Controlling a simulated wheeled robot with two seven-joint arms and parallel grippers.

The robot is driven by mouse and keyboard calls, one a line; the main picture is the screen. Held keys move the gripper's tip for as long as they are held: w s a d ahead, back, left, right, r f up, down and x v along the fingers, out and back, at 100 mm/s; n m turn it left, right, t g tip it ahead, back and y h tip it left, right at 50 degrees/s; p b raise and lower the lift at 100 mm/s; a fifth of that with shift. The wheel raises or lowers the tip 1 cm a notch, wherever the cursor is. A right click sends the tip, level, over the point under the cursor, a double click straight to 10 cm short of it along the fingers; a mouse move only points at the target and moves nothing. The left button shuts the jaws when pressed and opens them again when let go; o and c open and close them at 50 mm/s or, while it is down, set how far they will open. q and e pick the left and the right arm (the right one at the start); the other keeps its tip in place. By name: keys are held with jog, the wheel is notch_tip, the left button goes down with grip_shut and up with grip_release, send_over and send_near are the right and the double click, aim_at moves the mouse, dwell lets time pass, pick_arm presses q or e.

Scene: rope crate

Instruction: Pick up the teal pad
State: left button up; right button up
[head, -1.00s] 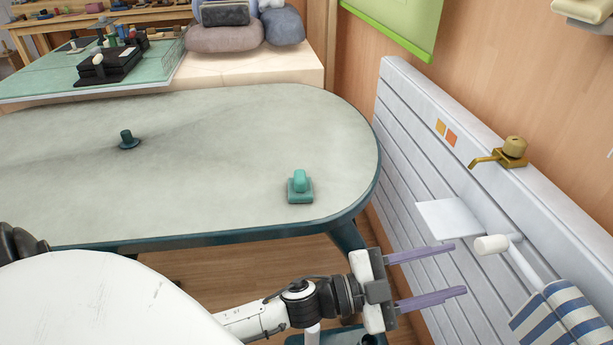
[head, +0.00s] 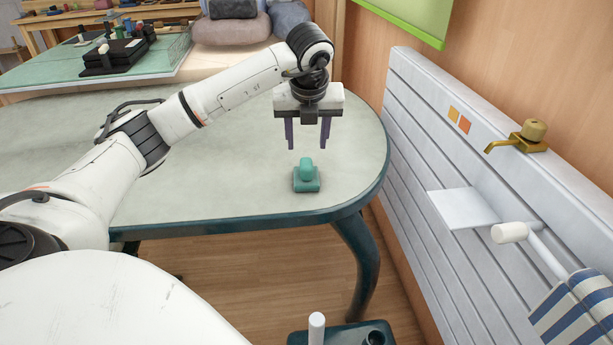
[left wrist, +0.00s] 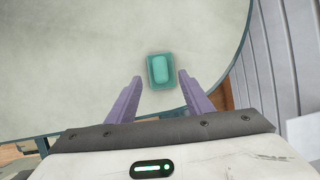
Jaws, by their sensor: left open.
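The teal pad (head: 306,180), a flat square base with a rounded knob on top, sits on the table (head: 230,190) near its rounded right end. My left gripper (head: 307,146) is open and empty above the pad, its two purple fingers pointing down. In the left wrist view the pad (left wrist: 161,71) lies just beyond and between the fingertips of the left gripper (left wrist: 158,80), apart from both. My right gripper is not in view.
A white slatted panel (head: 440,150) stands to the right of the table, with a brass tap (head: 520,137), a small white shelf (head: 465,209) and a striped cloth (head: 570,315). A glass-topped board with a black device (head: 115,57) is at the back left. The tabletop around the pad is clear.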

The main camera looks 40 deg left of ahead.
aim_at(306, 162)
pick_arm(q)
jog(key=x, duration=0.9)
jog(key=shift+d+f+b, duration=0.1)
jog(key=shift+f+b, duration=0.3)
grip_shut()
jog(key=shift+r+p, duration=0.55)
jog(key=shift+r, duration=4.5)
